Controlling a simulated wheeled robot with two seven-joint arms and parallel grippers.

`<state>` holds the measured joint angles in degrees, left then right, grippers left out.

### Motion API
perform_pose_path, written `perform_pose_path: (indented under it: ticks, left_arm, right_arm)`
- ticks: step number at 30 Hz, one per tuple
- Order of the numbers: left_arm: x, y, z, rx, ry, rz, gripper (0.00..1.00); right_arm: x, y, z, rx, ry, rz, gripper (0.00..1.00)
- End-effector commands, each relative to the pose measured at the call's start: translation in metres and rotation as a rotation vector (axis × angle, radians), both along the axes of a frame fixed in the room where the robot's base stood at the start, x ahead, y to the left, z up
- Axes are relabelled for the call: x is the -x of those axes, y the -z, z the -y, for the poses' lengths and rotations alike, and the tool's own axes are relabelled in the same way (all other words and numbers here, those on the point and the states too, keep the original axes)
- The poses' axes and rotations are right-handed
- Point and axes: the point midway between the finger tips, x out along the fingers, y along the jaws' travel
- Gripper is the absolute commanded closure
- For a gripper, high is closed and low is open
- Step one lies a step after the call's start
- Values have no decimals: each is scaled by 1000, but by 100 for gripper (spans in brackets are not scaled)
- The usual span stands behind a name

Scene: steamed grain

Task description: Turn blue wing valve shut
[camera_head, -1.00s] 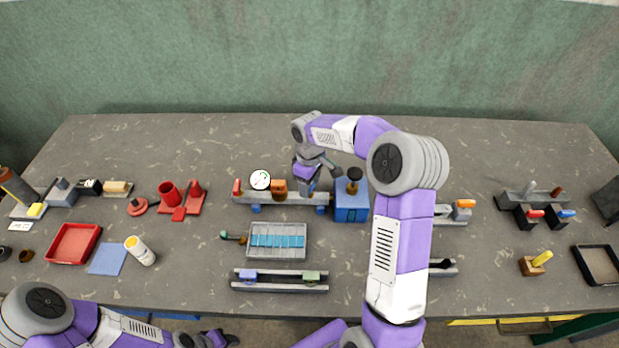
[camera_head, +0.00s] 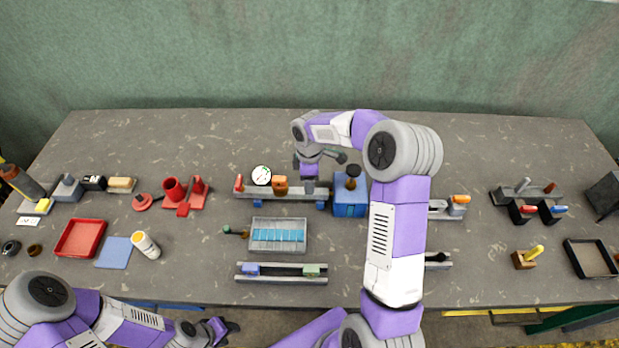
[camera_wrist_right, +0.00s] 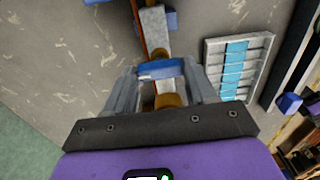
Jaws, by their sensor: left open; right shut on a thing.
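The blue wing valve (camera_wrist_right: 160,68) shows in the right wrist view, its blue wing lying crosswise between the fingers of my right gripper (camera_wrist_right: 161,88). That gripper is shut on the wing. In the head view my right gripper (camera_head: 309,182) is over the right part of the pipe rail (camera_head: 257,194), and it hides the wing there. My left gripper (camera_head: 226,331) is open and empty at the table's front edge, far from the valve.
A blue box (camera_head: 350,205) with a dark knob stands just right of my right gripper. A round gauge (camera_head: 261,175) and an orange-brown fitting (camera_head: 280,184) are to its left. A grey tray with blue strips (camera_head: 278,249) lies in front. The table behind is clear.

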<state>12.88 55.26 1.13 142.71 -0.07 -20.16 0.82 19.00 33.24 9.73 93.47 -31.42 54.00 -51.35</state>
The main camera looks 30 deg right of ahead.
Motion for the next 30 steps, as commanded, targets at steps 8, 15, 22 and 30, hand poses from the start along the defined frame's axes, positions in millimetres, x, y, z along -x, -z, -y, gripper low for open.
perform_pose_path:
  ticks: [8,15,22,30]
  left_arm:
    - [0,0,0,0,0,0,57]
    - [0,0,0,0,0,0,57]
    - [0,0,0,0,0,0,57]
    - [0,-4,0,0,0,0,57]
  right_arm:
    - [0,0,0,1,-8,0,75]
    - [0,0,0,1,-6,-1,19]
    - [0,0,0,1,-4,-1,19]
    - [-1,-34,0,2,-4,5,19]
